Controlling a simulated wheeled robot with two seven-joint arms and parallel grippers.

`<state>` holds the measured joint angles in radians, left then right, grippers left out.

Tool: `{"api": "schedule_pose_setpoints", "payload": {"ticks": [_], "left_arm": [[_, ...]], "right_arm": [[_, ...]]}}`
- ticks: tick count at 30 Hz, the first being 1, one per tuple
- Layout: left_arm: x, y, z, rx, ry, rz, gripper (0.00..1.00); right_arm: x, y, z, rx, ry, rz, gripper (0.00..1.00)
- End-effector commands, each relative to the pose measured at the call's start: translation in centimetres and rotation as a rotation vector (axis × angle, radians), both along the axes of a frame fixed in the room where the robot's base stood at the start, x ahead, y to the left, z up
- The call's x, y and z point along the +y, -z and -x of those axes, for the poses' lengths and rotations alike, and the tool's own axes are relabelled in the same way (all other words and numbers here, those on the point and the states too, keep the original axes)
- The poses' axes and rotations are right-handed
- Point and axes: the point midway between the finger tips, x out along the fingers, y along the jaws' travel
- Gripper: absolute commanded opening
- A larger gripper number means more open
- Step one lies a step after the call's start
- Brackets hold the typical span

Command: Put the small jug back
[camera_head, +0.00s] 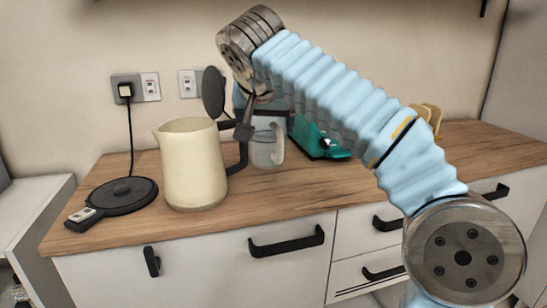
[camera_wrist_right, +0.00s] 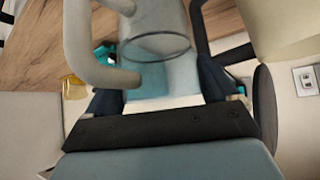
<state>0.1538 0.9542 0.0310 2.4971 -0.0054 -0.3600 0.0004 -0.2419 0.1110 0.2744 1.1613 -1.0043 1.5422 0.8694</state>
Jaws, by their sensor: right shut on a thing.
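The small jug is translucent grey-blue with a pale handle (camera_head: 267,153). It is upright behind and right of the cream kettle (camera_head: 190,165); I cannot tell whether its base touches the worktop. My right gripper (camera_head: 252,118) is shut on the jug's body. In the right wrist view, the jug (camera_wrist_right: 160,50) sits between the two dark fingers of the gripper (camera_wrist_right: 160,90), its handle to the left. The gripper and arm partly hide the jug in the head view. My left gripper is not in view.
The kettle's black lid (camera_head: 213,92) stands open and its black handle is close to the jug. A black kettle base (camera_head: 123,195) with a cord lies at left. A teal appliance (camera_head: 312,138) stands right of the jug. Bare wooden worktop (camera_head: 290,188) is in front.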

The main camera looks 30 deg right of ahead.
Motion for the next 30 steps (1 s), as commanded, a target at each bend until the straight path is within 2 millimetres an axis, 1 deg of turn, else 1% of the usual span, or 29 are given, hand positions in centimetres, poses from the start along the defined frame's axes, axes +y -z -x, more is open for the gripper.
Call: {"api": "schedule_pose_setpoints", "payload": {"ticks": [1, 3, 6, 11, 13, 15, 18, 26, 29, 30], "left_arm": [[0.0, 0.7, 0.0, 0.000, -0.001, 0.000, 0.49], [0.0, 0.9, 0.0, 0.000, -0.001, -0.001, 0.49], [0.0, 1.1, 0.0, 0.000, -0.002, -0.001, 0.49], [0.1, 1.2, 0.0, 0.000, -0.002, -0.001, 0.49], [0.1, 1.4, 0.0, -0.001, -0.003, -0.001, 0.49], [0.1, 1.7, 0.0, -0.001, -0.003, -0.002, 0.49], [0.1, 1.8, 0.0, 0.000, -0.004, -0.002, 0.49], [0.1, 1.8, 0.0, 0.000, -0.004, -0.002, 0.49], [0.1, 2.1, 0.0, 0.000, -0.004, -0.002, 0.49], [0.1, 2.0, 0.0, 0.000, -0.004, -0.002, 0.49]], "right_arm": [[-0.7, 1.6, -0.5, 0.005, 0.002, 0.001, 0.39], [-1.5, 2.8, -1.2, 0.004, 0.001, 0.001, 0.39], [-2.3, 4.0, -1.9, 0.002, 0.000, 0.000, 0.39], [-3.0, 5.0, -2.5, 0.002, -0.001, -0.001, 0.39], [-3.6, 6.0, -2.9, 0.004, 0.001, 0.000, 0.39], [-3.4, 7.3, -2.8, 0.004, -0.001, 0.001, 0.39], [-3.4, 8.4, -2.8, 0.002, -0.002, -0.001, 0.39], [-3.3, 8.6, -2.8, 0.000, -0.002, -0.001, 0.39], [-3.3, 8.9, -2.8, 0.000, -0.002, -0.001, 0.39], [-3.3, 8.9, -2.8, 0.000, -0.002, -0.001, 0.90]]}}
